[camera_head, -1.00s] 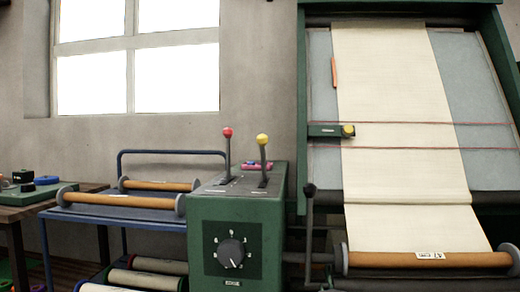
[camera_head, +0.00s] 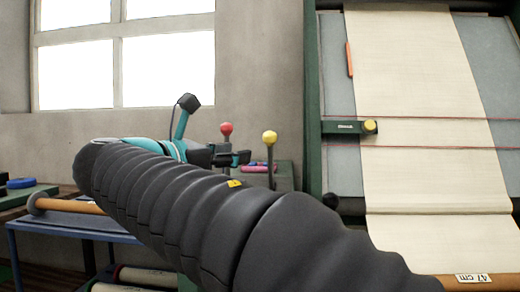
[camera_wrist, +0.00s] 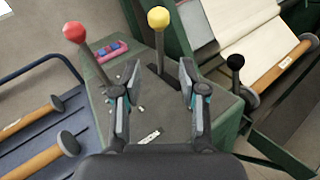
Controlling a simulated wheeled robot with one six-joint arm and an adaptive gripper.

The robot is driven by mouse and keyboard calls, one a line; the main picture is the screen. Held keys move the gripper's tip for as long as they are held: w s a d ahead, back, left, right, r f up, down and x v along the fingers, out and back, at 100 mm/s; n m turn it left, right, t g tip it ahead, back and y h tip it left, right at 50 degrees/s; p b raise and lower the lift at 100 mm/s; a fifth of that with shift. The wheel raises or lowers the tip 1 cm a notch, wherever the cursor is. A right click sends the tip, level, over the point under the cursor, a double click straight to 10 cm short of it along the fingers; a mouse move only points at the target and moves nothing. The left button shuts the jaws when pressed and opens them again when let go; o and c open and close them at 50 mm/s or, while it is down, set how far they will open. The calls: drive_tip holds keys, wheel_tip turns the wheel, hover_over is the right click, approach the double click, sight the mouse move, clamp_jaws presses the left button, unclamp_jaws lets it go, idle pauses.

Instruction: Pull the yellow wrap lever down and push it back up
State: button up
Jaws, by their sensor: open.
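The yellow-knobbed lever (camera_head: 270,139) stands upright on top of the green control box (camera_head: 284,177), right of the red-knobbed lever (camera_head: 226,130). In the wrist view the yellow knob (camera_wrist: 158,17) lies beyond my gripper (camera_wrist: 160,93), whose two fingers are spread apart. The yellow lever's shaft shows between and past the fingers, and I cannot tell whether either finger touches it. The red knob (camera_wrist: 75,32) is left of the fingers. In the head view my gripper (camera_head: 240,158) is level with the box top, and my arm hides most of the box.
A black-knobbed lever (camera_wrist: 236,62) stands right of the box. Pink and blue items (camera_wrist: 112,50) lie on the box behind the levers. Rolls (camera_wrist: 40,155) rest on a blue rack to the left. The cloth machine (camera_head: 312,100) stands at the right.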

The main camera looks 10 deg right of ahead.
sight(270, 158)
drive_tip(key=x, duration=1.3)
clamp_jaws()
